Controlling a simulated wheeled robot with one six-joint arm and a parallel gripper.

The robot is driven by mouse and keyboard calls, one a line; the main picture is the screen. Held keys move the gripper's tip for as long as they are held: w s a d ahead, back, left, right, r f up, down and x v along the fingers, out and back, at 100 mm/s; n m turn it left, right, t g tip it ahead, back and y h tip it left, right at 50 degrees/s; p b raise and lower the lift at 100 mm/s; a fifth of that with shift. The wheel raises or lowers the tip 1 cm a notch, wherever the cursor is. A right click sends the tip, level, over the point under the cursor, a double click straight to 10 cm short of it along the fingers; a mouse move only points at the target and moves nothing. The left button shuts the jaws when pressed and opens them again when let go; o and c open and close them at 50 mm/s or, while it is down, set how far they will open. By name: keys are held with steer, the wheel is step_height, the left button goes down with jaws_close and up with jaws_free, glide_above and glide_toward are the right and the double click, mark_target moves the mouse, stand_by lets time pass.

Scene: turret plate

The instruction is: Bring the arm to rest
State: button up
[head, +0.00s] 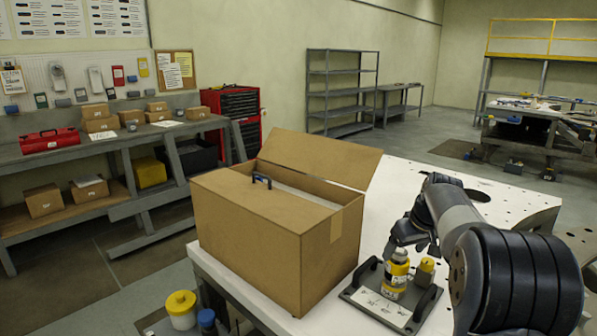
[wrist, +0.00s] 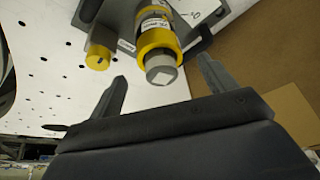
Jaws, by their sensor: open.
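My gripper (head: 411,240) is open and holds nothing, at the end of my arm on the right in the head view. In the wrist view its two fingers (wrist: 160,67) stand apart, with the grey top of a yellow cylinder (wrist: 157,40) showing between and just past the tips. In the head view the yellow cylinder (head: 395,279) stands upright on a plate (head: 375,308) with dark handles, close below my gripper. I cannot tell whether the fingers touch it. A smaller yellow-topped post (head: 425,271) stands beside it.
An open cardboard box (head: 250,235) stands left of the plate on the white perforated table (head: 400,185); a blue handle (head: 262,181) shows inside. Its raised flap (head: 320,157) leans toward the back. The table behind the plate is mostly clear. Yellow-lidded tub (head: 181,303) is below left.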

mark_target(402, 251)
steer(key=x, duration=0.3)
steer(key=shift+w+f, duration=0.1)
steer(key=shift+f, duration=0.15)
steer(key=shift+w+r+p, duration=0.15)
steer(key=shift+w+p, duration=0.05)
steer(key=shift+p, duration=0.35)
steer(key=shift+r+p, duration=0.45)
steer(key=shift+r, duration=0.35)
steer(key=shift+s, duration=0.1)
steer(key=shift+f, duration=0.1)
